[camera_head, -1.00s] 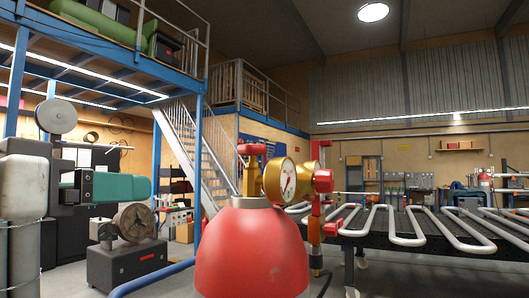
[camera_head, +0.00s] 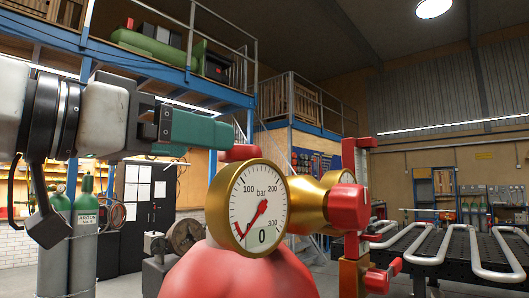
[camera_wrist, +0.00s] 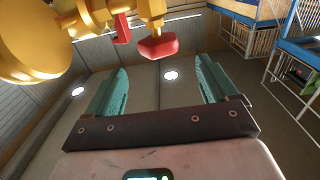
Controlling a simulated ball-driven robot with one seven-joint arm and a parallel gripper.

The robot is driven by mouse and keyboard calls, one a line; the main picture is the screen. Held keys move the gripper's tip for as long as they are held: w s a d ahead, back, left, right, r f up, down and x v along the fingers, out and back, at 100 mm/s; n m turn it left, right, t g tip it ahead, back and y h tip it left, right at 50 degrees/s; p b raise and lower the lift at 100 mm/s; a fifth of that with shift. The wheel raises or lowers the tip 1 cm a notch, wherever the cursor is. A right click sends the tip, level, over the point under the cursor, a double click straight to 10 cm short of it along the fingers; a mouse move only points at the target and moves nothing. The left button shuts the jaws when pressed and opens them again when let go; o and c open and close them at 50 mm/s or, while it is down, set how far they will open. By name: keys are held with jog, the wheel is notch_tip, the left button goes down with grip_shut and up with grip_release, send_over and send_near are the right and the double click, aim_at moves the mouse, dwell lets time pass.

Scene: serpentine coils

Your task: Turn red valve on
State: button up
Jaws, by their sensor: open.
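A red cylinder (camera_head: 240,275) stands in front of me with a brass regulator and a round gauge (camera_head: 262,208) whose display reads 0. A red valve knob (camera_head: 240,153) shows behind the gauge's top edge, its lower part hidden by the gauge. My gripper (camera_head: 232,133) comes in from the left at about knob height, its teal fingers just left of and slightly above the knob in the picture. In the wrist view a red knob (camera_wrist: 158,46) lies beyond the fingertips, between their lines. The fingers are wide apart with nothing between them.
The regulator's red front knob (camera_head: 348,206) and other red fittings (camera_head: 378,280) sit to the right. A black table with bent pipes (camera_head: 450,250) stands behind them. Green argon bottles (camera_head: 85,210) stand at the left, and stairs and a blue platform rise behind.

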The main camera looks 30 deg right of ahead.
aim_at(250, 150)
jog(key=p+x, duration=0.2)
jog(key=x, duration=0.8)
jog(key=shift+d, duration=0.15)
jog(key=shift+c, duration=0.4)
jog(key=c, duration=0.9)
